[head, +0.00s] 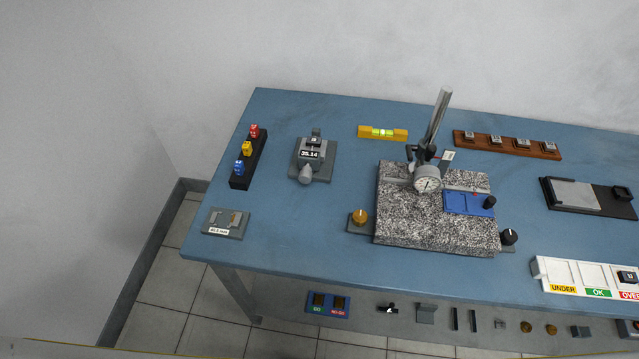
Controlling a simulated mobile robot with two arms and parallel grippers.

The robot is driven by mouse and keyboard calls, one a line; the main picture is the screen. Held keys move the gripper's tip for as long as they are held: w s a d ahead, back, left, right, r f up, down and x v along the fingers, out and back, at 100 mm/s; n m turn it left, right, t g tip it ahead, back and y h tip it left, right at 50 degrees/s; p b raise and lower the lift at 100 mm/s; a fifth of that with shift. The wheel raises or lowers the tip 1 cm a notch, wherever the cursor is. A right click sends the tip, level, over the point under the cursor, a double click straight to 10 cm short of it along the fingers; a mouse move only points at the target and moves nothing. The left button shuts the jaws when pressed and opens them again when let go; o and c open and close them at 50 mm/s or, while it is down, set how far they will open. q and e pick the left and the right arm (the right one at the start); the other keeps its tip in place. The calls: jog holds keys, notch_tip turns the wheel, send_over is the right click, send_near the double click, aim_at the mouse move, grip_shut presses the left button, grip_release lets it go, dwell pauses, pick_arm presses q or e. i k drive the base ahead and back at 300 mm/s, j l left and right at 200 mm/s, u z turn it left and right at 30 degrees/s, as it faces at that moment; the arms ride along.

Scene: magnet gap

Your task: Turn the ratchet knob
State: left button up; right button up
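A grey micrometer-like gauge (315,160) with a small display that seems to read 35.14 stands on a grey plate at the back left of the blue table. A rounded grey knob (306,175) sticks out of its front; it looks like the ratchet knob, though no label shows this. Other knobs are an orange one (360,216) at the left of the speckled granite block and a black one (509,236) at its right. Neither of my grippers is in view, and nothing touches the knobs.
The granite block (410,226) carries a dial gauge (427,180) on a tall post and a blue fixture (462,203). A black rack (248,165) with coloured pieces stands left of the gauge. A sorting tray (560,276) sits front right. The table (300,235) is clear before the gauge.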

aim_at(306, 174)
jog(key=k+z, duration=0.25)
jog(key=k+l+z, duration=0.25)
jog(key=k, duration=0.2)
jog(key=k+l+z, duration=0.2)
jog(key=k, duration=0.15)
